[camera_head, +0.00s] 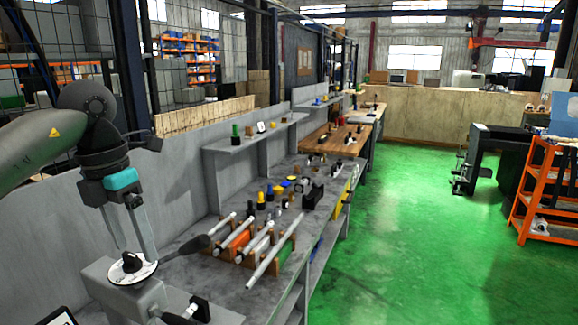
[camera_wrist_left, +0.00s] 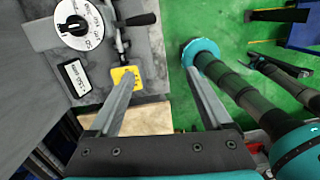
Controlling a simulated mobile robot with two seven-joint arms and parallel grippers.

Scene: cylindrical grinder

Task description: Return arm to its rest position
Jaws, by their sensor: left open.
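My left arm comes in from the left in the head view, with its gripper (camera_head: 133,257) pointing down over a grey machine housing. Its two fingers are apart, with no object seen held between them. A round white dial with a black knob (camera_head: 131,263) appears at the fingertips; I cannot tell from this view whether they touch. In the left wrist view the open gripper (camera_wrist_left: 160,76) has one fingertip over a yellow square (camera_wrist_left: 124,77), and the dial (camera_wrist_left: 79,24) lies to the upper left, apart from the fingers. My right gripper cannot be made out.
A dark lever (camera_head: 187,246) stands beside the dial. The grey bench (camera_head: 225,291) carries several rods in wooden racks (camera_head: 240,252). An orange shelf cart (camera_head: 531,190) stands at the right. The green floor (camera_head: 400,230) is clear in the middle.

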